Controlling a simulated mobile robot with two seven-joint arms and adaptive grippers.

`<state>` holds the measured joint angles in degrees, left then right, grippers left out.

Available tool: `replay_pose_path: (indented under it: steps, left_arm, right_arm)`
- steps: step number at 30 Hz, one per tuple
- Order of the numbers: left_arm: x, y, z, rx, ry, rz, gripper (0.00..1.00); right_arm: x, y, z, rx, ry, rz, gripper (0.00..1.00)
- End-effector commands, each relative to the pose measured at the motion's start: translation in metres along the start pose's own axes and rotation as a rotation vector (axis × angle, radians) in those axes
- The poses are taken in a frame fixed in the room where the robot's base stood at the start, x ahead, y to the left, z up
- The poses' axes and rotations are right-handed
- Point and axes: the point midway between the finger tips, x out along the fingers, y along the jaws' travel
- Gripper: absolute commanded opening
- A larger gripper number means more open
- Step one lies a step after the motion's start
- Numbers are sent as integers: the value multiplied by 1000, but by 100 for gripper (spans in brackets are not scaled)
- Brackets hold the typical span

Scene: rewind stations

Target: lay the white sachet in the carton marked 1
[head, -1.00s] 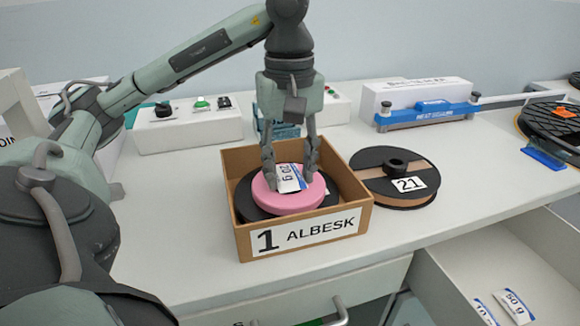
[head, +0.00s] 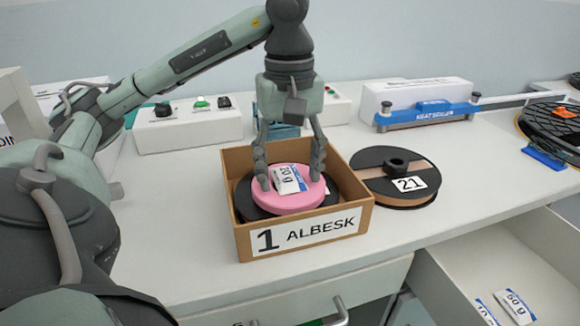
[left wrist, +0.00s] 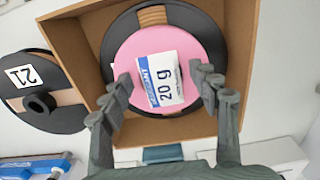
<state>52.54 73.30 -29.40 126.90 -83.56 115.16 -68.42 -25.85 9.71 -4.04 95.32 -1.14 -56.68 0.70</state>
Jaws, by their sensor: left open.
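The carton marked 1 (head: 304,233), labelled ALBESK, stands open on the worktop; its wall also shows in the left wrist view (left wrist: 72,52). Inside it lies a black reel (head: 243,203) with a pink disc (head: 285,203) on top. The white sachet (head: 289,179) with a blue band lies on the pink disc; the left wrist view (left wrist: 166,82) reads 20 g on it. My left gripper (head: 289,183) is open, its fingers apart on either side of the sachet, inside the carton. My right gripper is not in view.
A reel marked 21 (head: 392,172) lies right of the carton. A blue heat sealer (head: 428,114) and a switch box (head: 188,125) stand behind. An open drawer at lower right holds small sachets (head: 518,306).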

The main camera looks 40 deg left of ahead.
Motion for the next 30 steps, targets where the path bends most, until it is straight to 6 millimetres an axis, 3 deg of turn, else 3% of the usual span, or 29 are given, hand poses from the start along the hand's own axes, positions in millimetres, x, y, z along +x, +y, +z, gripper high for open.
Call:
replay_pose_path:
  steps: [5, 10, 30]
  left_arm:
    - [-3, 0, 0, 0, 0, 0, 61]
    - [-12, 0, 0, 0, 1, 2, 61]
    - [-72, 1, 0, 1, 4, 5, 61]
  right_arm:
    - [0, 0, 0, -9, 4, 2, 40]
    - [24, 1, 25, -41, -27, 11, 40]
    - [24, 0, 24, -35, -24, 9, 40]
